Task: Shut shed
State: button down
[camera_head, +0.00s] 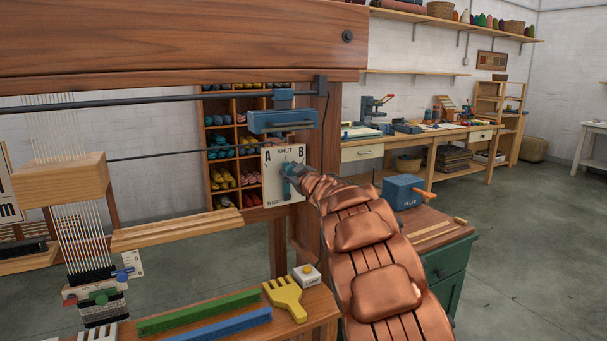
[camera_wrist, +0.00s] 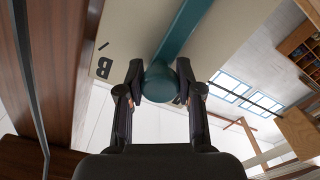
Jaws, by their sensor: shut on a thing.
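A cream shed plate (camera_head: 271,187) marked A, SHUT, B and SHED is fixed to the loom's wooden post. A teal lever (camera_head: 287,189) stands on it, and in the head view it appears close to upright, below the word SHUT. My gripper (camera_head: 296,171) is at the plate, and my copper arm hides part of it. In the wrist view my gripper (camera_wrist: 160,84) is shut on the round teal knob of the lever (camera_wrist: 185,30), one finger on each side. The letter B on the plate (camera_wrist: 122,30) shows beside the left finger.
The loom's wooden beam (camera_head: 180,50) crosses above, with a blue block (camera_head: 282,121) on a dark rail. A yellow comb (camera_head: 285,297), a green bar (camera_head: 198,313) and a blue bar (camera_head: 220,326) lie on the bench below. A blue box (camera_head: 403,192) stands right of my arm.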

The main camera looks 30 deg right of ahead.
jog(key=shift+a, duration=0.1)
jog(key=c, duration=0.7)
grip_release()
jog(key=shift+s, duration=0.2)
jog(key=shift+s, duration=5.85)
